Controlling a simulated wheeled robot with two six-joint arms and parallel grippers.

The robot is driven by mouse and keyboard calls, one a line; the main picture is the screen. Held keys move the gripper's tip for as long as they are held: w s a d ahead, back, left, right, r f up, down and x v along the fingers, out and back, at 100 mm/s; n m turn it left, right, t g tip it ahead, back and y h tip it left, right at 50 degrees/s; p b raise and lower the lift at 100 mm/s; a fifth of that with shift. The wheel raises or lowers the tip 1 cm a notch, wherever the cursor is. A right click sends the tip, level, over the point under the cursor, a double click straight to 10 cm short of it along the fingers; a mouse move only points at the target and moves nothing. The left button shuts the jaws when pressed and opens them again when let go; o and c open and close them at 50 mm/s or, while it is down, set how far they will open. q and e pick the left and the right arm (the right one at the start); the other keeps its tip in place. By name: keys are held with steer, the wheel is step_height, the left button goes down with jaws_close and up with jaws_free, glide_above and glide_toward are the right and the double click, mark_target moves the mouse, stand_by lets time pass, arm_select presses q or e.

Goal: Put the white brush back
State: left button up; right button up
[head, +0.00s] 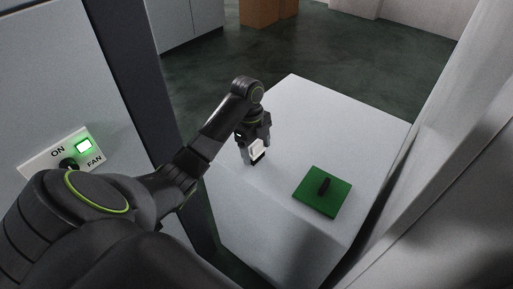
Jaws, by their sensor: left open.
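My left gripper (256,156) points down over the near left part of the pale grey block (340,116), with its jaws open. A small white piece (257,148), which looks like the white brush, shows between or just in front of the fingers. It has a dark lower edge. I cannot tell whether the fingers touch it or whether it rests on the block. My right gripper is out of view.
A wall panel on the left carries an ON/FAN switch plate (40,156) with a lit green lamp (84,146) and a black knob (69,164). A dark post (125,75) stands beside the block. A pale wall closes the right side. The block's far part is clear.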

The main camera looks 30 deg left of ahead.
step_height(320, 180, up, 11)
steer(key=p, duration=1)
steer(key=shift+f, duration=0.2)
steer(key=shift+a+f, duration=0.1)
